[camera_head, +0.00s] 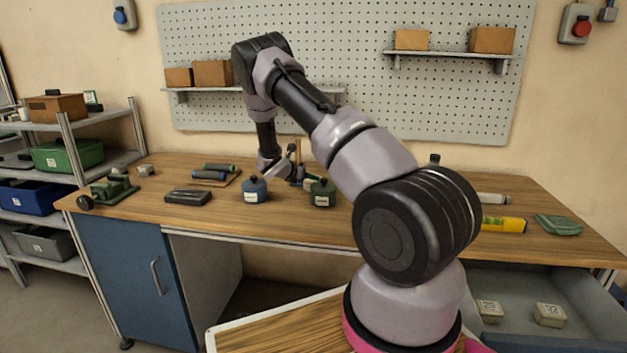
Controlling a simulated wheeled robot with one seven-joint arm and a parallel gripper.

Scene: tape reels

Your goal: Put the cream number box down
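Two small cream boxes with dark markings on top, one on the left (489,311) and one on the right (550,315), sit apart in the open grey drawer (520,335) at the lower right. The markings are too small to read. My arm reaches away over the workbench (330,225), and my gripper (280,175) is low over its back middle, behind a blue pot (255,190) and a green pot (322,192). The fingers are small and partly lost among things there, so I cannot tell whether they hold anything.
A dark flat case (188,197), a green tool (112,190) and a small pale block (146,170) lie on the bench's left. A yellow box (503,224) and a green pouch (558,225) lie on its right. The front middle is clear.

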